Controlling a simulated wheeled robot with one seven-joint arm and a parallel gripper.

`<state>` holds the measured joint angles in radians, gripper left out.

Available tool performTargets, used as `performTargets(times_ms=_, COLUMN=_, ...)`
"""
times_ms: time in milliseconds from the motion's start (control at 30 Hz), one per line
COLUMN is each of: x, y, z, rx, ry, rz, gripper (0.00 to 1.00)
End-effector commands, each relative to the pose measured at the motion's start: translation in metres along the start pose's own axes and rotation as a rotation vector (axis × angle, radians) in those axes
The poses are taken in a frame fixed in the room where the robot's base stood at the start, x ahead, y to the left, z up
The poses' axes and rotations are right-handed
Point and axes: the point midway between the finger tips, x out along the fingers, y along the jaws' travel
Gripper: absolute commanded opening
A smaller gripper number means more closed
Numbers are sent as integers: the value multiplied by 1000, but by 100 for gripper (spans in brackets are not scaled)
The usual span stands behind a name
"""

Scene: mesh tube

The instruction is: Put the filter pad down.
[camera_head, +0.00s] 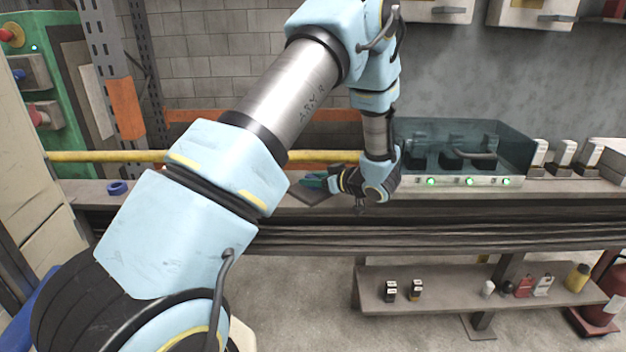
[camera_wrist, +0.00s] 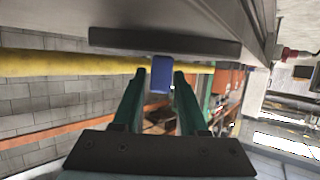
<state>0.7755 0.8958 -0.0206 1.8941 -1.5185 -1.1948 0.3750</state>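A small blue block, which I take to be the filter pad (camera_wrist: 161,75), shows between my fingertips in the wrist view. Its upper end in that picture meets a dark flat slab (camera_wrist: 165,42). My gripper (camera_wrist: 161,80) has green fingers on either side of the block, with a narrow gap on each side. In the head view my gripper (camera_head: 313,182) points left, low over the bench, above the dark slab (camera_head: 311,196). I cannot make out the pad clearly there.
A blue ring (camera_head: 117,188) lies at the bench's left. A glass-covered unit with green lights (camera_head: 467,155) stands right of my gripper. A yellow pipe (camera_head: 105,156) runs behind the bench (camera_head: 230,195). The bench between ring and slab is mostly hidden by my arm.

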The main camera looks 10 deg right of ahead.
Motion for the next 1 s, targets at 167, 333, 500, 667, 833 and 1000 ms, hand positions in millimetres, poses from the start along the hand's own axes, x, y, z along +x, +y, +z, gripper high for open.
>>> performTargets(times_ms=167, x=0, y=0, z=0, rx=0, ry=0, rz=0, gripper=57)
performTargets(times_ms=333, x=0, y=0, z=0, rx=0, ry=0, rz=0, gripper=57)
performTargets(times_ms=500, x=-11, y=1, z=-2, rx=1, ry=-1, rz=2, gripper=57)
performTargets(times_ms=667, x=-41, y=1, z=-2, rx=0, ry=-1, rz=4, gripper=57)
performTargets(times_ms=833, x=-78, y=1, z=-2, rx=0, ry=-1, rz=3, gripper=57)
performTargets(times_ms=1000, x=-105, y=1, z=-2, rx=0, ry=0, rz=2, gripper=57)
